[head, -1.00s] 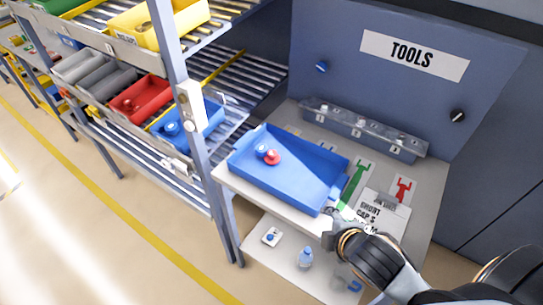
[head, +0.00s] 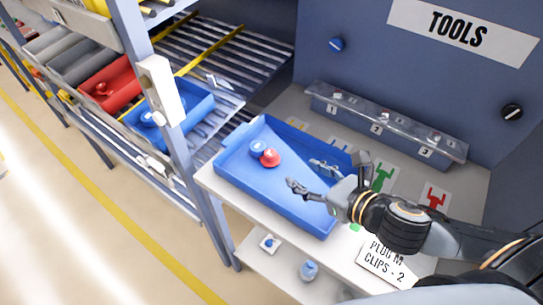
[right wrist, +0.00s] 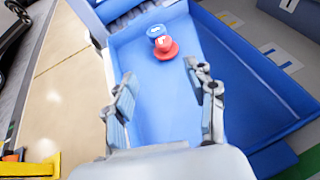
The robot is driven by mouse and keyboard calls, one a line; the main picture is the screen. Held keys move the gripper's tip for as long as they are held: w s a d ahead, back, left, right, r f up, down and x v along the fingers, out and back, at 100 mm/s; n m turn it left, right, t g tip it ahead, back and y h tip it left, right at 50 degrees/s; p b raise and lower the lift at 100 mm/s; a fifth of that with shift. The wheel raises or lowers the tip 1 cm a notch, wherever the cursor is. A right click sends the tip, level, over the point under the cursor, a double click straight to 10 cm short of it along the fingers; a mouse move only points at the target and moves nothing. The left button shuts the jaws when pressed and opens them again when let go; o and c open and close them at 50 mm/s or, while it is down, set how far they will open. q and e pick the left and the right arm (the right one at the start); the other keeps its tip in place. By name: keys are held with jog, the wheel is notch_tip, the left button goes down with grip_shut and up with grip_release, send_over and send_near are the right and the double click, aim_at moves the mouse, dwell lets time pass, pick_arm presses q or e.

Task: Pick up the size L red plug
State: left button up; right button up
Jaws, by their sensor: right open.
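A red plug (head: 270,157) with a small white mark on top stands in the blue tray (head: 285,202) on the bench. I cannot read its size. It also shows in the right wrist view (right wrist: 168,50). A blue plug (head: 257,148) stands right behind it, and they look close to touching. My right gripper (head: 303,174) is open and empty over the tray, to the right of the red plug. In the right wrist view the plug lies ahead of and between the open fingers (right wrist: 162,75), apart from them. My left gripper is not in view.
A clear-lidded box (head: 385,122) with numbered compartments stands at the back of the bench. A label card (head: 388,262) lies at the front right. A rack post (head: 185,130) stands left of the tray, with red (head: 121,99) and blue bins beyond. The tray floor around the plugs is clear.

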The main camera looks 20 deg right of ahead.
aim_at(271, 154)
jog(key=b+x, duration=0.3)
jog(key=x, duration=0.1)
jog(key=shift+w+f, duration=0.2)
jog(key=shift+f, duration=0.05)
jog(key=shift+x, duration=1.05)
jog(key=shift+w+a, duration=0.35)
jog(key=shift+w, duration=0.1)
jog(key=x, duration=0.2)
jog(key=p+x, duration=0.1)
jog(key=x, duration=0.1)
jog(key=shift+w+d, duration=0.3)
jog(key=shift+d, duration=0.05)
jog(key=shift+w+a+f, duration=0.25)
jog(key=shift+w, duration=0.15)
jog(key=c, duration=0.9)
